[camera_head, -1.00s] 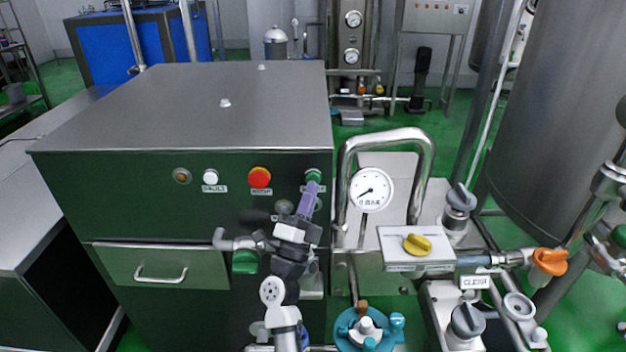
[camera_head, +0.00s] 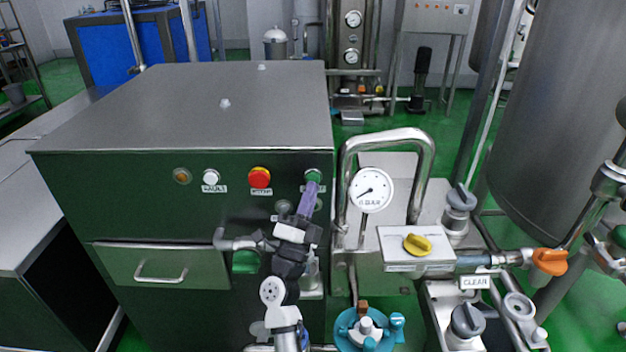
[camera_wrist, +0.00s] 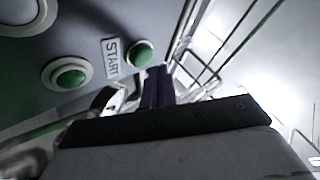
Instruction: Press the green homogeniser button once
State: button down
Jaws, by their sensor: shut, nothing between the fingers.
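The green button (camera_head: 313,175) sits at the right end of the row on the dark front panel of the steel cabinet. In the wrist view a green button (camera_wrist: 140,53) with a START label beside it shows just up and left of my fingertips. My gripper (camera_head: 311,187) is shut and empty, its purple fingers pointing up at the green button. The fingertips also show in the wrist view (camera_wrist: 158,76). They overlap the lower edge of the button in the head view; I cannot tell whether they touch it.
A red button (camera_head: 260,177), a white button (camera_head: 211,177) and an amber lamp (camera_head: 182,176) sit left on the same panel. Another green round piece in a pale ring (camera_wrist: 70,75) shows in the wrist view. A bent steel pipe (camera_head: 345,170) and a gauge (camera_head: 371,190) stand close right.

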dwell(0.3)
jog(key=shift+w, duration=0.4)
jog(key=shift+w, duration=0.45)
dwell(0.5)
jog(key=shift+s, duration=0.85)
jog(key=shift+p, duration=0.3)
jog(key=s+p, duration=0.1)
jog(key=s, duration=0.4)
dwell(0.5)
